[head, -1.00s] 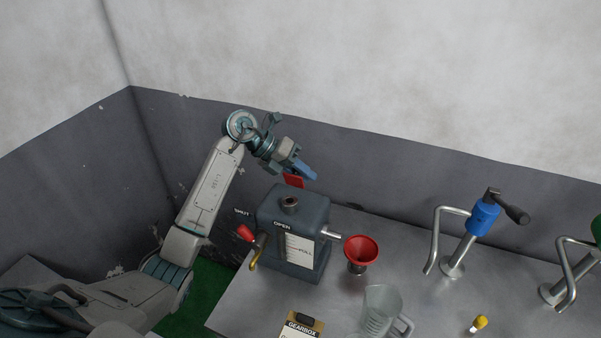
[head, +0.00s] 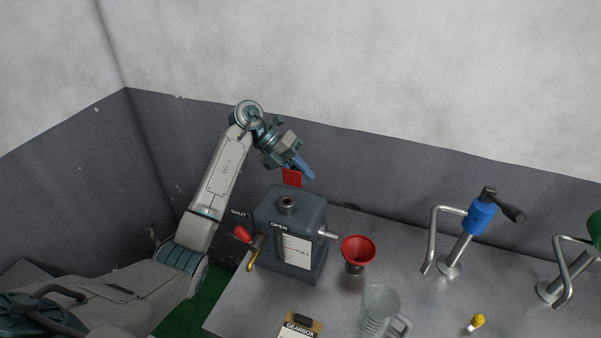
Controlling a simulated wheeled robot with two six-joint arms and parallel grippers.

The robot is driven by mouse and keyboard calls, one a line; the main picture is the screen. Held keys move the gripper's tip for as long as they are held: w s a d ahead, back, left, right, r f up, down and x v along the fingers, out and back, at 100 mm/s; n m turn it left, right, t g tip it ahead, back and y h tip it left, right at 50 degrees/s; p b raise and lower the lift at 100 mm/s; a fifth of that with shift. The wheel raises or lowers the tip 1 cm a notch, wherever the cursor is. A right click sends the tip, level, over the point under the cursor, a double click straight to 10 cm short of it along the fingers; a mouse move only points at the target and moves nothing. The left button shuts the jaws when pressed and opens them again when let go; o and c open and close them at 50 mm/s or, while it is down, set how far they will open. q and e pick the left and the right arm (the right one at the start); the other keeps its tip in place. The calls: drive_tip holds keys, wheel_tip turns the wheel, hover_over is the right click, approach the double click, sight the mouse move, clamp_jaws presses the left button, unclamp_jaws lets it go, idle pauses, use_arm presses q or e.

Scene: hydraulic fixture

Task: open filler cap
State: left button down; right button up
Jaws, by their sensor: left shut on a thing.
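The grey gearbox housing (head: 290,225) stands on the metal bench, with its round filler neck (head: 287,203) uncovered on top. The red filler cap (head: 291,178) shows as a flat, upright plate just behind and above the neck. My left gripper (head: 305,171) is shut on the cap, above the back of the housing. Its blue fingers partly cover the cap's right side, so the exact grip is hidden. I cannot tell whether the cap is still joined to the housing. My right gripper is not in view.
A red-handled valve lever (head: 243,234) is at the housing's left. A red funnel (head: 358,250), a clear jug (head: 379,308) and a gearbox card (head: 299,328) are on the bench (head: 420,300). A blue-bodied stand (head: 480,217) is at right. The wall is close behind.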

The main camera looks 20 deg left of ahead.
use_arm(q)
drive_tip(key=c, duration=1.3)
unclamp_jaws()
drive_tip(key=shift+f, duration=0.2)
drive_tip(key=shift+o, duration=0.2)
drive_tip(key=shift+d, duration=0.1)
drive_tip(key=shift+r, duration=0.1)
drive_tip(key=shift+a+r+b, duration=0.3)
drive_tip(key=shift+a+b, duration=0.1)
drive_tip(key=shift+a, duration=0.1)
drive_tip(key=b+v, duration=0.2)
drive_tip(key=v, duration=0.7)
drive_tip(key=shift+r, duration=0.35)
drive_tip(key=shift+a, duration=0.15)
drive_tip(key=shift+f, duration=0.1)
